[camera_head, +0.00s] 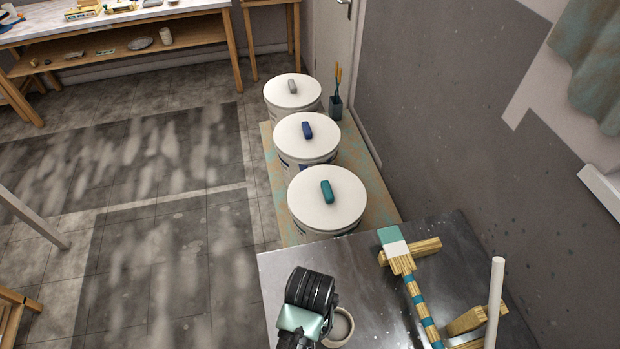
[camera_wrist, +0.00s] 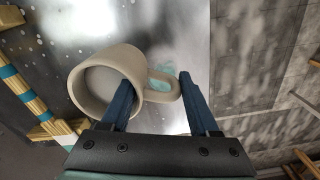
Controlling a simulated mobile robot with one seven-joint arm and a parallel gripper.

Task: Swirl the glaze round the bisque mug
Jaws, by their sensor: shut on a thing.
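The bisque mug (camera_wrist: 92,62) is pale beige and shows large in the wrist view, its open mouth turned towards the camera. In the head view the mug (camera_head: 348,325) is partly hidden by my gripper over the metal table. My gripper (camera_wrist: 156,79) has its two blue fingers around the handle side of the mug and is shut on it. The left finger overlaps the mouth; the right is outside the handle. The inside looks pale grey; I cannot make out glaze there. I cannot tell whether the mug touches the table.
The metal table (camera_head: 285,262) holds a wooden stand with a teal-banded stick (camera_head: 415,295) right of the mug. Behind the table are lidded buckets with teal (camera_head: 310,205), blue (camera_head: 290,130) and grey (camera_head: 278,92) handles. A wall bounds the right.

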